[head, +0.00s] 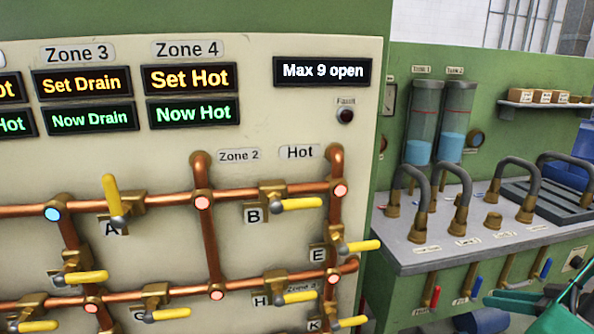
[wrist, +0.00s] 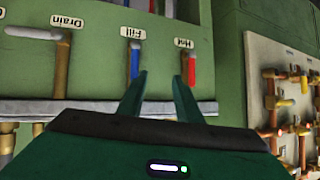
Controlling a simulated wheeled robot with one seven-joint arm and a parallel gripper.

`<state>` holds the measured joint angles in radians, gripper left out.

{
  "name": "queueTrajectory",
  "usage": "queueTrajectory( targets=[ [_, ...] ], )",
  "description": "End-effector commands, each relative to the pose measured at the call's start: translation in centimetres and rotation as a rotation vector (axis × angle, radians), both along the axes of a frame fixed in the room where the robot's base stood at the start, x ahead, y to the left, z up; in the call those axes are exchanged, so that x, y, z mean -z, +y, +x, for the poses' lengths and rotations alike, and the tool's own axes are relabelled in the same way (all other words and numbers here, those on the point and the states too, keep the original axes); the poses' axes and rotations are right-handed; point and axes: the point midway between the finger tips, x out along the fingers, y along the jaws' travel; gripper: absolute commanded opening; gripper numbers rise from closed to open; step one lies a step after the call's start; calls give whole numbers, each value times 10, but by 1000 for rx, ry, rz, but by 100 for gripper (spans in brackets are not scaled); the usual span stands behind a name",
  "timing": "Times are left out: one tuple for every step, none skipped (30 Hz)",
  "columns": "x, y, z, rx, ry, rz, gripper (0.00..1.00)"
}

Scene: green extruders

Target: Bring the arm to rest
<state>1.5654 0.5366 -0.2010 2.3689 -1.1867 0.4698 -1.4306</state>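My gripper (wrist: 160,80) shows in the wrist view with its two green fingers apart and nothing between them. Beyond the fingertips is a green panel with a blue handle (wrist: 135,62) labelled Fill and a red handle (wrist: 191,68) labelled Hot. The labels appear upside down there. In the head view part of my green arm end shows at the lower right edge, in front of the right-hand machine; its fingertips are hard to make out. I cannot tell whether the gripper touches anything.
A cream panel (head: 300,110) with copper pipes and yellow valve handles fills the left. A grey shelf (head: 440,258) with bent hoses juts from the green machine at right. Red (head: 436,297) and blue (head: 477,286) handles hang below it, close to my arm. A white-handled Drain valve (wrist: 32,34) also shows.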

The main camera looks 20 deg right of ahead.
Motion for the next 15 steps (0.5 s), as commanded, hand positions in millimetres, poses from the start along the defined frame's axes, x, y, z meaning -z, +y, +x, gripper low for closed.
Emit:
queueTrajectory(
  targets=[
    [-3,16,11,-37,59,18,32],
    [-3,24,15,-50,97,32,32],
    [-3,35,18,-65,149,50,32],
    [-3,43,21,-74,186,62,32],
    [-3,51,23,-81,226,74,32],
    [-4,61,25,-88,276,87,32],
    [-5,69,27,-92,314,95,32],
    [-6,76,28,-94,352,102,32],
    [-8,85,29,-94,400,109,32],
    [-9,92,29,-93,437,114,32],
    [-10,98,29,-89,472,118,32],
    [-13,107,28,-83,520,120,32],
    [-15,113,28,-75,553,121,32],
    [-17,119,27,-68,586,122,32],
    [-20,127,25,-54,629,121,32]
  ],
)
